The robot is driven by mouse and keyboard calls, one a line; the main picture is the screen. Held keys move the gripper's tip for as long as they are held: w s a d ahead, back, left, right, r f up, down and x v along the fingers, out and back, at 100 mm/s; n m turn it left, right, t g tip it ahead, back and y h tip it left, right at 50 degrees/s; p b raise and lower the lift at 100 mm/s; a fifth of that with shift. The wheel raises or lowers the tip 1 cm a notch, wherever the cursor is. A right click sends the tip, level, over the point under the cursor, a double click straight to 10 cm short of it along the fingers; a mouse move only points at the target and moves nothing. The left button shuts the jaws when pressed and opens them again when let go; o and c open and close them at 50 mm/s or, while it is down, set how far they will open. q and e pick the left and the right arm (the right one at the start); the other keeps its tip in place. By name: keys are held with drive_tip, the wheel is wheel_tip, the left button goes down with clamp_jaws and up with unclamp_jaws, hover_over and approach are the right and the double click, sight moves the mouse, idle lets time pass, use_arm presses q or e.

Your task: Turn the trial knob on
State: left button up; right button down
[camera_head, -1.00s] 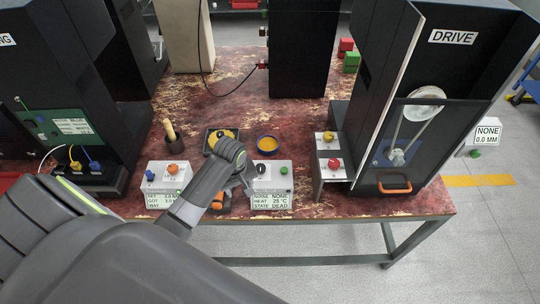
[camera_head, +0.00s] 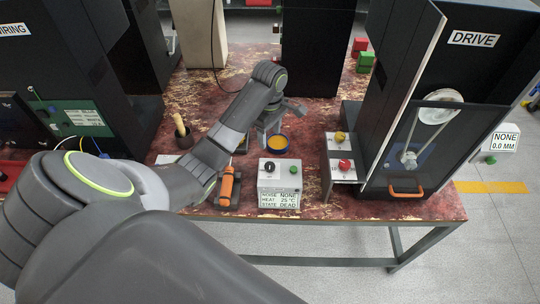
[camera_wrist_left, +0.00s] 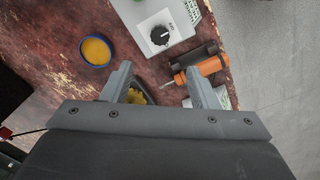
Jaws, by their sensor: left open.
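A white control box (camera_head: 281,179) stands near the front edge of the table. On its top are a black round knob (camera_head: 270,167) and a green button (camera_head: 294,169). In the left wrist view the black knob (camera_wrist_left: 160,37) has a white pointer line and small lettering beside it, too small to read surely. The display on the box front reads NOISE NONE, HEAT 25 °C, STATE DEAD. My left gripper (camera_head: 265,137) is open and empty, behind the box. In the left wrist view its fingers (camera_wrist_left: 158,76) are apart, short of the knob. My right gripper is not in view.
An orange-handled tool (camera_head: 228,187) lies left of the box. A blue-rimmed yellow dish (camera_head: 277,143) is behind it. A box with yellow and red buttons (camera_head: 341,157) stands to the right, beside the DRIVE machine (camera_head: 430,110). The left arm hides part of the table.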

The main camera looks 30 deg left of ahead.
use_arm(q)
drive_tip(key=b, duration=0.7)
hover_over(270, 165)
wheel_tip(270, 165, down, 8)
drive_tip(key=shift+f, duration=0.2)
wheel_tip(270, 165, down, 6)
drive_tip(key=shift+r, duration=0.15)
